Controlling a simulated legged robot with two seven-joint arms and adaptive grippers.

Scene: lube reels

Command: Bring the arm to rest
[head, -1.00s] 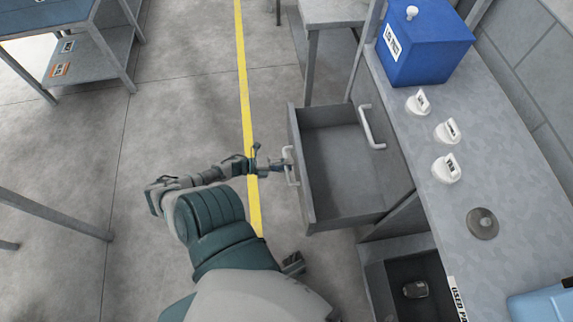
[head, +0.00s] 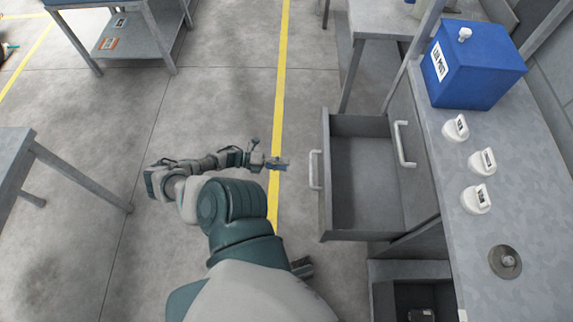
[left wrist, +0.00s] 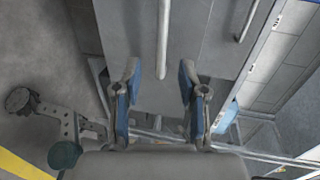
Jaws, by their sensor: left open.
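My left gripper (head: 278,163) is open and empty, at the end of my left arm above the floor. It is just left of the light handle (head: 315,170) of an open drawer and apart from it. The drawer (head: 326,205) is pulled out from the bench and looks empty inside. In the left wrist view, both fingers of my left gripper (left wrist: 159,80) are spread, with the drawer handle (left wrist: 163,40) beyond the gap between them. My right gripper cannot be made out in either view.
The bench (head: 450,185) at right bears a blue box (head: 476,68), white labelled caps (head: 482,161) and a round grey disc (head: 505,262). A lower bin (head: 385,295) sits beneath. A table (head: 20,155) stands at left. A yellow line (head: 281,80) crosses open floor.

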